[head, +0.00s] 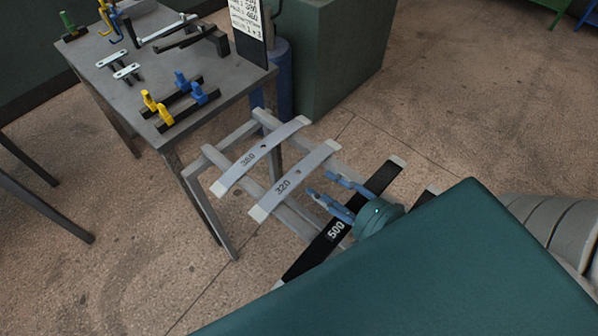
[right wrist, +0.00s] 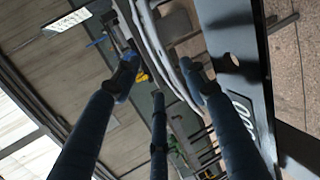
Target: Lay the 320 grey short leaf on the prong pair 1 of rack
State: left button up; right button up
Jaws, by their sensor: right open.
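The 320 grey short leaf (head: 294,180) lies across a grey stand (head: 205,165), between another grey leaf (head: 260,156) and the black leaf marked 500 (head: 338,228). My right gripper (head: 325,188) is open just right of the 320 leaf, with its blue fingers pointing at it and apart from the black leaf below. In the right wrist view, the open fingers (right wrist: 158,85) have a grey curved strip beyond their tips; I cannot tell if they touch it. On the table, black bars carry yellow prongs (head: 155,106) and blue prongs (head: 190,88); no pair number is readable. My left gripper is out of view.
The grey table (head: 130,85) also holds small pale plates (head: 118,64) and dark bars (head: 185,38) near its back. A sign (head: 247,20) stands at its right corner. A green cabinet (head: 330,60) and blue cylinder (head: 280,80) are behind.

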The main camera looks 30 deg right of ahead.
aim_at(298, 173)
jog(key=shift+p+x, duration=0.8)
jog(key=shift+x, duration=5.2)
jog(key=shift+s, duration=0.15)
grip_shut()
jog(key=shift+r, duration=0.1)
